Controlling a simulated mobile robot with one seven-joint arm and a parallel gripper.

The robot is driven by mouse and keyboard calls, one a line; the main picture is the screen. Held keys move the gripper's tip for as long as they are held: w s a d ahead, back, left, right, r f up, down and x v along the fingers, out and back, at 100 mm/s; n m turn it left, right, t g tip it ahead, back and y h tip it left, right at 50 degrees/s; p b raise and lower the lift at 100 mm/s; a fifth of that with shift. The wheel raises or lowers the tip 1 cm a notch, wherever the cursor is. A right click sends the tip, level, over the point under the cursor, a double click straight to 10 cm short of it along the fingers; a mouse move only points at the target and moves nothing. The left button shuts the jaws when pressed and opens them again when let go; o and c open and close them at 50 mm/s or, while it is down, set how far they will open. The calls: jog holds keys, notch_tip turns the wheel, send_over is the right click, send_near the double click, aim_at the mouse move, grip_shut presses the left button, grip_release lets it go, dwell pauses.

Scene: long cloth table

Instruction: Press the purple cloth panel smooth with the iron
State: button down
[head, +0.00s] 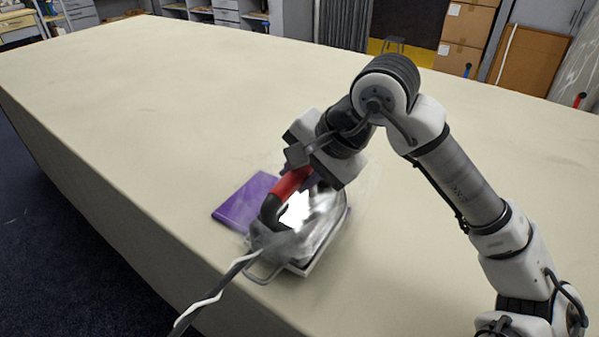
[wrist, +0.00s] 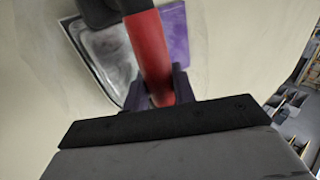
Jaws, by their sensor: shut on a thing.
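The iron (head: 322,222) has a shiny silver body and a red and black handle. My gripper (head: 300,168) is shut on the red handle from above; the wrist view shows both fingers (wrist: 158,91) around the handle (wrist: 148,45). The purple cloth panel (head: 240,204) lies flat on the table, showing to the left of the iron; the rest is hidden behind the iron and gripper. In the wrist view the purple cloth (wrist: 174,38) shows beside the handle, next to the iron's silver body (wrist: 110,55). I cannot tell whether the soleplate touches the cloth.
A metal loop (head: 262,273) and a pale edge show under the iron's near end. A black and white cord (head: 212,297) runs from the iron over the table's front edge. The long cream table (head: 150,90) is clear elsewhere. Cardboard boxes (head: 465,30) stand behind it.

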jog(key=shift+f+b, duration=0.55)
jog(key=shift+b, duration=0.15)
dwell(2.0)
jog(key=shift+r, duration=0.1)
jog(key=shift+r+p, duration=0.4)
jog(key=shift+r, duration=0.45)
jog(key=shift+r+p, duration=1.1)
jog(key=shift+r, duration=1.7)
